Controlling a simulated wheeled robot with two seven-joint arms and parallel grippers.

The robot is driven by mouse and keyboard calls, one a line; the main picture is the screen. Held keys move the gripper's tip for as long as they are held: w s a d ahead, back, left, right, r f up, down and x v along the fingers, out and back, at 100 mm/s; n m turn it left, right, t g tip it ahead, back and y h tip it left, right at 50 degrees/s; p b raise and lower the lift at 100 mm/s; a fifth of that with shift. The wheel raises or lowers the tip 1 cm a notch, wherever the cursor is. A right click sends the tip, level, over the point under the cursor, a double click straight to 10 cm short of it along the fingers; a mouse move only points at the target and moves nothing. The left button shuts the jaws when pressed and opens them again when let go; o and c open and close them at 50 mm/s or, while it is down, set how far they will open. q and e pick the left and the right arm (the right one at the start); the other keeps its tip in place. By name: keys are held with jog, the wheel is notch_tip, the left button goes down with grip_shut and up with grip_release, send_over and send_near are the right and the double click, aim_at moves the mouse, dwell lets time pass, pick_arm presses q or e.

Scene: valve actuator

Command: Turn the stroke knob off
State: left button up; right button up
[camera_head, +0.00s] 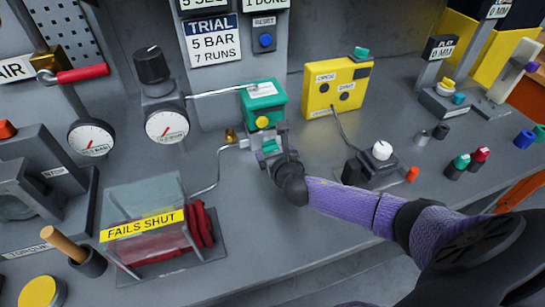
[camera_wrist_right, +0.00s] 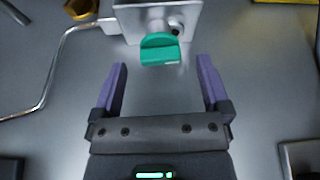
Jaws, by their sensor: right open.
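A green knob (camera_wrist_right: 159,50) sticks out from a grey block below the green actuator box (camera_head: 263,98). It also shows in the head view (camera_head: 270,147), partly hidden by my right gripper. No readable label says whether this is the stroke knob. My right gripper (camera_head: 275,150) is open and empty. In the wrist view its two purple fingers (camera_wrist_right: 162,78) stand apart, with the knob just beyond the tips and roughly centred between them. The knob is not gripped. My left gripper is not in view.
A metal tube (camera_wrist_right: 50,65) runs to the block's left side. A yellow box (camera_head: 337,87) stands behind right. A white knob on a dark base (camera_head: 382,150) stands to the right. A clear box marked FAILS SHUT (camera_head: 150,225) is at front left.

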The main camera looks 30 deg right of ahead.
jog(key=shift+x, duration=0.8)
jog(key=c, duration=1.2)
jog(key=shift+m+y, duration=0.4)
jog(key=shift+c, duration=0.4)
